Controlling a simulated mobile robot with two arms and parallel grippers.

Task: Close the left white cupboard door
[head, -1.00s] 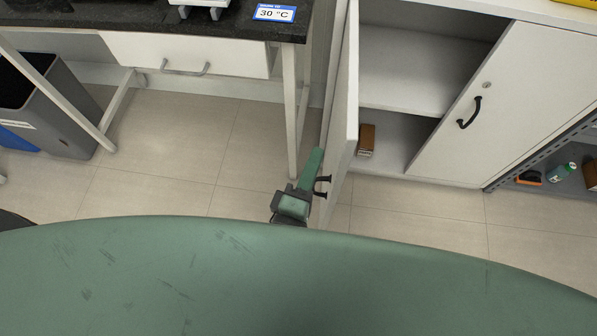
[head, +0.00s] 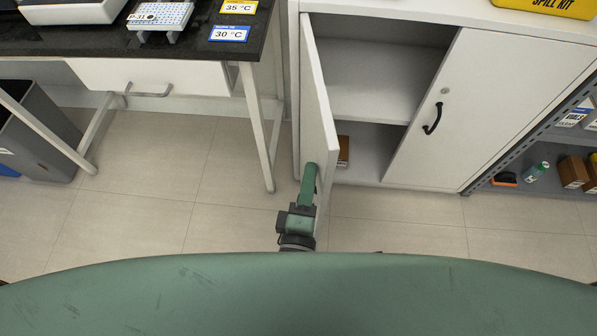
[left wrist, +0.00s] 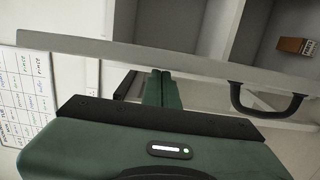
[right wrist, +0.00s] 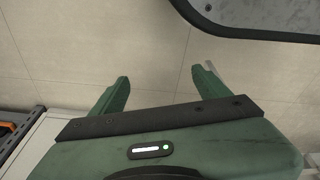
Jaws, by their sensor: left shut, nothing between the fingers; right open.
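The left white cupboard door (head: 318,90) stands open in the head view, swung out from the cupboard's left side, with its outer face turned left. My left gripper (head: 309,170) is at the door's free front end, on its outer side, with its fingers shut and empty. In the left wrist view the closed fingertips (left wrist: 162,74) reach the door's edge (left wrist: 215,65); contact is hard to tell. The door's black handle (left wrist: 265,103) is right of the fingers. My right gripper (right wrist: 162,86) is open and empty above the floor in the right wrist view.
The right cupboard door (head: 465,105) is closed. A brown box (head: 343,150) sits inside on the cupboard's bottom. A black-topped bench (head: 150,42) is close on the left, its leg (head: 262,140) near the open door. A grey shelf rack (head: 525,140) stands at right.

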